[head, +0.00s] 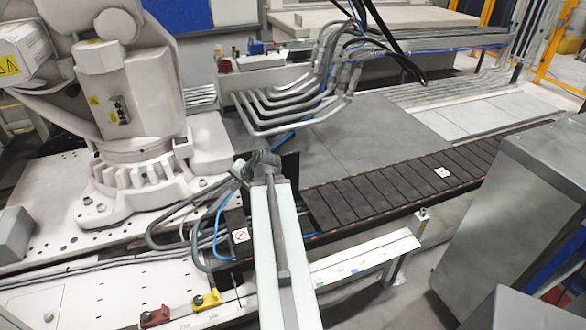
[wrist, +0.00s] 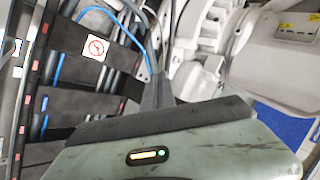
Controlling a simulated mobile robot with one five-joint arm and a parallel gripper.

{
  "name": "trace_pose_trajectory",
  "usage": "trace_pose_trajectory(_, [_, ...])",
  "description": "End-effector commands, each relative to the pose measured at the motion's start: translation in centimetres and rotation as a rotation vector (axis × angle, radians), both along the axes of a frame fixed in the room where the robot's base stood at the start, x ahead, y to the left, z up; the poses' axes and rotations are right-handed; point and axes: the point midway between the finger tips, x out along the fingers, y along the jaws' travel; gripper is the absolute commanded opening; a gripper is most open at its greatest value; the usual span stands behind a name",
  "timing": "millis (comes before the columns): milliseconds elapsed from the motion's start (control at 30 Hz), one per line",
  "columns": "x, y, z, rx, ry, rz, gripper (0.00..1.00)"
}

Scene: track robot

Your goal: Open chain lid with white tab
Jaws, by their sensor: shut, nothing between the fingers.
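The dark cable chain (head: 350,197) runs from the centre to the upper right, with closed slat lids on its right part. One white tab with a red prohibition sign (head: 240,235) is on a dark lid left of my arm. A second white tab (head: 443,172) is on a closed lid farther right. In the wrist view, one white tab (wrist: 95,47) is on a dark crossbar at upper left, with cables showing on both sides. My gripper (head: 262,160) is shut and empty, above the chain and apart from the left tab. Its tip also shows in the wrist view (wrist: 157,88).
A large white robot base (head: 135,170) stands left of the chain. Bent metal pipes (head: 290,108) are behind it. Blue and grey cables (head: 205,225) loop beside the left tab. A grey cabinet (head: 520,200) stands at right. Grey floor plates (head: 375,125) are clear.

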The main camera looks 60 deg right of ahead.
Motion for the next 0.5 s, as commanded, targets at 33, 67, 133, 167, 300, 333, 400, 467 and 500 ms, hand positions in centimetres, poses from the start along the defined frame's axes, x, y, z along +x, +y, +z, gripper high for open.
trace_pose_trajectory(33, [-3.1,-5.0,-0.9,0.024,-0.07,-0.145,0.0])
trace_pose_trajectory(67, [-4.8,-7.4,-0.6,0.037,-0.113,-0.222,0.0])
trace_pose_trajectory(133, [-8.7,-12.3,-0.1,0.062,-0.205,-0.38,0.0])
trace_pose_trajectory(167, [-10.3,-14.0,0.2,0.069,-0.238,-0.438,0.0])
trace_pose_trajectory(300, [-15.6,-18.8,1.1,0.091,-0.345,-0.612,0.0])
trace_pose_trajectory(333, [-16.2,-19.3,1.2,0.092,-0.358,-0.632,0.0])
trace_pose_trajectory(400, [-17.0,-19.9,1.5,0.096,-0.375,-0.656,0.0])
trace_pose_trajectory(467, [-17.2,-20.1,1.6,0.096,-0.379,-0.661,0.0])
trace_pose_trajectory(500, [-17.1,-20.1,1.6,0.096,-0.379,-0.661,0.0])
